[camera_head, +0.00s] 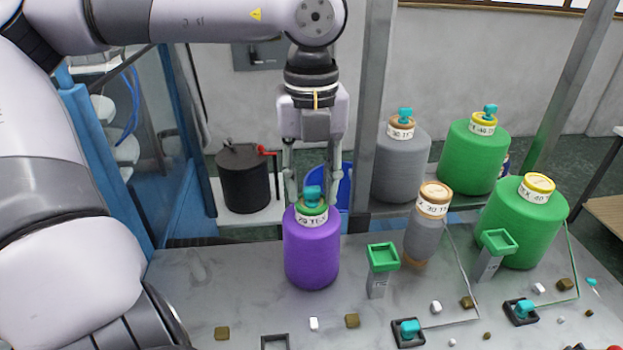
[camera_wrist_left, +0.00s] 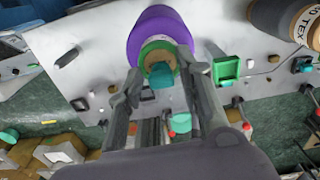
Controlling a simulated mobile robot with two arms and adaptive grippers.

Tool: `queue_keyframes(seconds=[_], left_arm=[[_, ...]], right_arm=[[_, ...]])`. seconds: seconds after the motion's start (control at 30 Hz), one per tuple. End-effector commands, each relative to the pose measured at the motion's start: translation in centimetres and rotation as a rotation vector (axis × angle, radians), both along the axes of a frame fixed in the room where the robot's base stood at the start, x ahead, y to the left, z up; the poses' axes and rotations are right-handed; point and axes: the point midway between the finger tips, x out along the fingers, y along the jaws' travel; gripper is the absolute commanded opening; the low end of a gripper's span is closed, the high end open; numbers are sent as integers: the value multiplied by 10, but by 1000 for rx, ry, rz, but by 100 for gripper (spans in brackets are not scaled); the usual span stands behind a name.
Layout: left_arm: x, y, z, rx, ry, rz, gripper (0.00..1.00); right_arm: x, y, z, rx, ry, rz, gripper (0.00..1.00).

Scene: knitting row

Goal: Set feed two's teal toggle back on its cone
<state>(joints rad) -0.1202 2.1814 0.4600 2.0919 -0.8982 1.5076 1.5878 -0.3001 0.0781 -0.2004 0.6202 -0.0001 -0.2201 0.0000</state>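A purple cone (camera_head: 312,250) stands upright on the grey table. A teal toggle (camera_head: 313,196) sits at its green-rimmed top; it also shows in the left wrist view (camera_wrist_left: 161,75). My left gripper (camera_head: 313,200) points down over this cone. Its fingers are apart, one on each side of the toggle, with a visible gap to it. Two more teal toggles sit in dark square holders at the front, one in the middle (camera_head: 407,331) and one to the right (camera_head: 522,309). Which toggle is feed two's I cannot tell. My right gripper is not in view.
A slim grey cone (camera_head: 424,238) and a front green cone (camera_head: 522,225) have no toggle on top. Back grey (camera_head: 401,165) and green (camera_head: 474,160) cones have toggles. Green-topped posts (camera_head: 383,256) (camera_head: 497,242) stand between. An empty square holder (camera_head: 274,342) is at the front edge.

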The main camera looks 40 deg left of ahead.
Motion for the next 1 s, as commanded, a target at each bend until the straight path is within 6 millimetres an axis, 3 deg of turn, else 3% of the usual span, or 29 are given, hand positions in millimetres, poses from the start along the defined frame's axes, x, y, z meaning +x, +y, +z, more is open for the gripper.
queue_keyframes(seconds=[0.13, 0.53, 1.0], left_arm=[[0, 0, 1, 0, -2, 0, 44], [1, 0, 11, 2, -5, 2, 44], [1, 0, 102, 2, -7, 3, 44]], right_arm=[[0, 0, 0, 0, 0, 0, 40], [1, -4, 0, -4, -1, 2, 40], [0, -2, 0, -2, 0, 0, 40]])
